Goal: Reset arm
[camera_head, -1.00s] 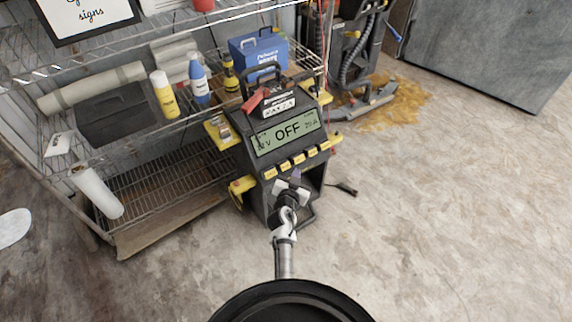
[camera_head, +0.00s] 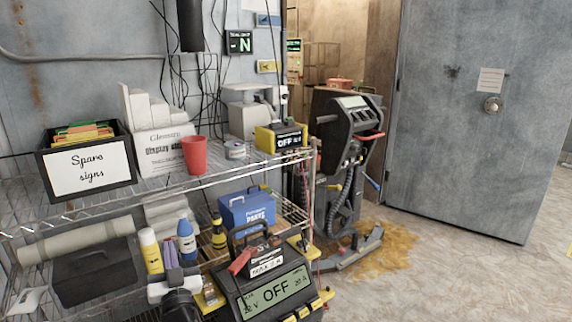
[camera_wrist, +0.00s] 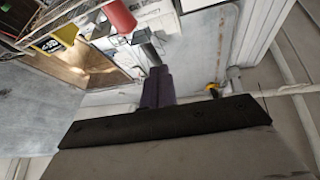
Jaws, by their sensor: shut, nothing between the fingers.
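My gripper (camera_head: 168,248) is at the lower left in the head view, raised in front of the wire shelf, left of the battery charger (camera_head: 262,298). Its two purple fingers point up and are shut together with nothing between them. In the wrist view the purple fingers (camera_wrist: 157,74) stand side by side at the centre. The gripper looks close to a yellow bottle (camera_head: 151,251) and a blue bottle (camera_head: 187,240) in the head view; I cannot tell the gap in depth.
The wire shelf (camera_head: 75,218) carries a spare signs bin (camera_head: 88,167), a red cup (camera_head: 194,155) and a yellow-black OFF box (camera_head: 281,138). A blue toolbox (camera_head: 247,207) is below. A floor machine (camera_head: 350,140) stands right over a brown spill. Open floor lies at the right.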

